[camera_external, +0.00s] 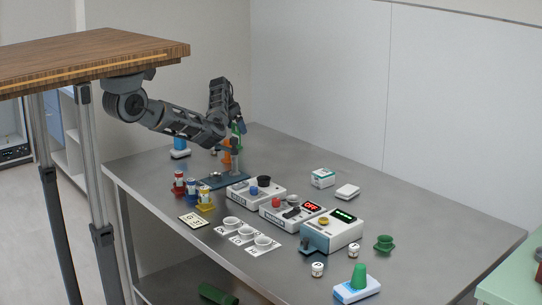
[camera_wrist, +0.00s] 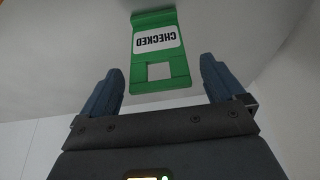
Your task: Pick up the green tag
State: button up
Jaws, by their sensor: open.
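The green tag (camera_wrist: 178,67) has a white label reading CHECKED, upside down in the wrist view, and a square opening near its lower end. That end appears between the fingers of my open gripper (camera_wrist: 161,70), with gaps on both sides; depth between them is unclear. In the external view, a small green patch of the tag (camera_external: 239,129) shows by my gripper (camera_external: 238,121), above a small stand (camera_external: 235,168) at the table's far left. My arm partly hides that area.
An orange item (camera_external: 227,153) hangs or stands just below the green one. Red, blue and yellow containers (camera_external: 192,186) stand in front, with devices (camera_external: 333,231) and white cups (camera_external: 246,233) to the right. The steel table (camera_external: 430,210) is clear at right rear.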

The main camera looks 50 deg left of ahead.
jog(key=c, duration=1.4)
jog(key=shift+r, duration=0.15)
